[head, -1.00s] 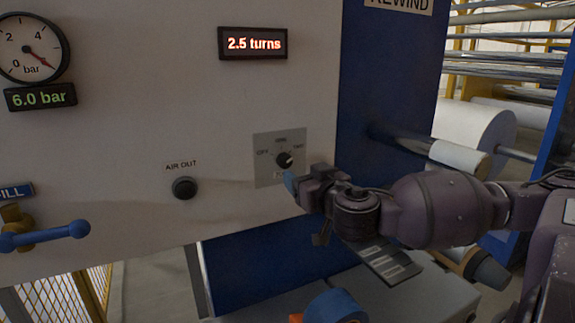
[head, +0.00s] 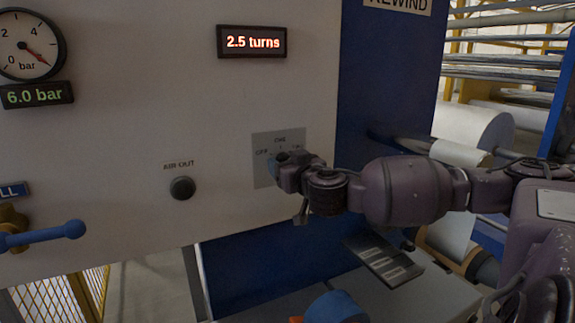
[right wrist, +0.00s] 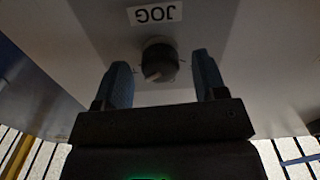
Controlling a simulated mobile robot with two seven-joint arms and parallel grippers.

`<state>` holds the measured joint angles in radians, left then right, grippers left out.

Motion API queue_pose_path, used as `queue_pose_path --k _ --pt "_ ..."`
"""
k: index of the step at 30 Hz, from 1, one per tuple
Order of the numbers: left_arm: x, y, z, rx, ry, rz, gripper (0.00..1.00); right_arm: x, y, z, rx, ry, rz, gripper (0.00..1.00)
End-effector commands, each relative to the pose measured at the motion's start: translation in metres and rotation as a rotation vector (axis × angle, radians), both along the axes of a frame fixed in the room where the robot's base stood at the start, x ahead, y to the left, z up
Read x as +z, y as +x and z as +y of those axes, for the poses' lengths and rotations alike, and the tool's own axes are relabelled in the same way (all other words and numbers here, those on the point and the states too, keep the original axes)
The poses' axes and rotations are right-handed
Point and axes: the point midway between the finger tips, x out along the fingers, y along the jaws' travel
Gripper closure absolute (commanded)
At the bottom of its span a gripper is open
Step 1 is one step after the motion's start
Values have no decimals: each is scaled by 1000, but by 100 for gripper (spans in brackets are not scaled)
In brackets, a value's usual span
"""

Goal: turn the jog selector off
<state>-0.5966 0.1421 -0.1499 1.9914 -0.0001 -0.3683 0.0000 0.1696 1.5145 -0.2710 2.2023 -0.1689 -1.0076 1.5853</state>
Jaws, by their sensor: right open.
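The jog selector is a dark round knob (right wrist: 160,60) on a grey plate (head: 264,178) with OFF at its left and other marks above and to the right. The JOG label shows upside down in the right wrist view. My right gripper (head: 279,161) is in front of the plate and hides the knob in the head view. In the right wrist view the open blue fingers (right wrist: 163,76) stand either side of the knob, with gaps; I cannot tell how deep they reach. A pale mark shows on the knob's lower left there. My left gripper is not in view.
The AIR OUT button (head: 182,188) is left of the plate. A blue-handled valve (head: 45,235) is at far left. A red display (head: 252,42) reads 2.5 turns. Below are a grey top (head: 430,300) and a blue rounded thing (head: 335,307). Rollers (head: 475,130) stand at right.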

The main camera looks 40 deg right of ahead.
Motion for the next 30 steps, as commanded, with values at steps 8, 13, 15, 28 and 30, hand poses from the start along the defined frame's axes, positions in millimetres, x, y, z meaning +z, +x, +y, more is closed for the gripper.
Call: queue_pose_path --k 8,13,15,28,30 --pt "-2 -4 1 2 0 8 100 0 1 0 1 0 0 35" --pt "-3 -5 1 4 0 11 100 0 0 0 1 0 0 61" --pt "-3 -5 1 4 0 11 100 0 0 0 1 0 0 72" --pt "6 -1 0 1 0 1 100 2 0 0 0 -29 9 84" --pt "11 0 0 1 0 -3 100 1 0 0 1 -46 16 84"
